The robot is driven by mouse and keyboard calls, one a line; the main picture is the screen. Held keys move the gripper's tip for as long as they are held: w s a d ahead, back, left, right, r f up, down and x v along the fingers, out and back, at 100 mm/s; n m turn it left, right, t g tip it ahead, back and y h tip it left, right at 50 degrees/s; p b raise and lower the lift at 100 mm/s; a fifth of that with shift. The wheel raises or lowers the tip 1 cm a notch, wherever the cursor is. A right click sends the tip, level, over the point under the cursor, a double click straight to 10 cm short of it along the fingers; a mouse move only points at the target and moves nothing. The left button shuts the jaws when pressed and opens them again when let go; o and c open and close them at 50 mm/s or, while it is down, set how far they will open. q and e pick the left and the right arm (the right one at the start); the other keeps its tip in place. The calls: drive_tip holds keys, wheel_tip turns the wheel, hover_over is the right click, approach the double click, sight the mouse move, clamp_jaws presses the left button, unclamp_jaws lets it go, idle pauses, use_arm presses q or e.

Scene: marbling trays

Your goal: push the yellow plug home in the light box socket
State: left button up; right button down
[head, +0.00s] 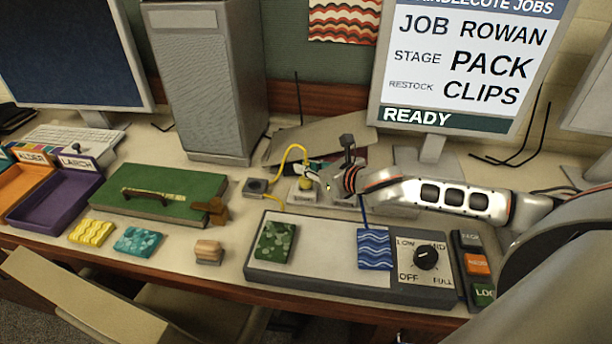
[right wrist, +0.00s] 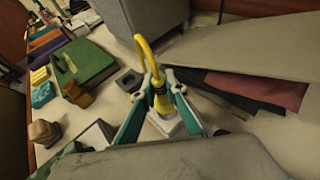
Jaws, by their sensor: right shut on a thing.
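My right gripper (head: 312,179) reaches in from the right, behind the light box (head: 330,279). In the right wrist view its teal fingers (right wrist: 160,104) are shut on the yellow plug (right wrist: 160,99). The plug also shows in the head view (head: 305,184), partly covered by the gripper. It stands over a pale socket block (head: 303,196), which the right wrist view shows just below the plug (right wrist: 168,124). I cannot tell how deep the plug sits. A yellow cable (head: 286,158) loops from the plug's top to the left. My left gripper is not in view.
A dark square block (head: 255,187) is left of the socket, near the cable. A grey tower (head: 211,80) and a monitor (head: 459,65) stand behind. The light box carries green (head: 274,241) and blue (head: 374,249) patterned tiles. A green case (head: 165,183) lies left.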

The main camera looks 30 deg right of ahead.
drive_tip(key=shift+f+b, duration=0.55)
drive_tip(key=shift+f, duration=0.8)
idle(0.5)
drive_tip(key=c, duration=2)
unclamp_jaws()
drive_tip(key=shift+o, duration=0.2)
drive_tip(key=v, duration=1.2)
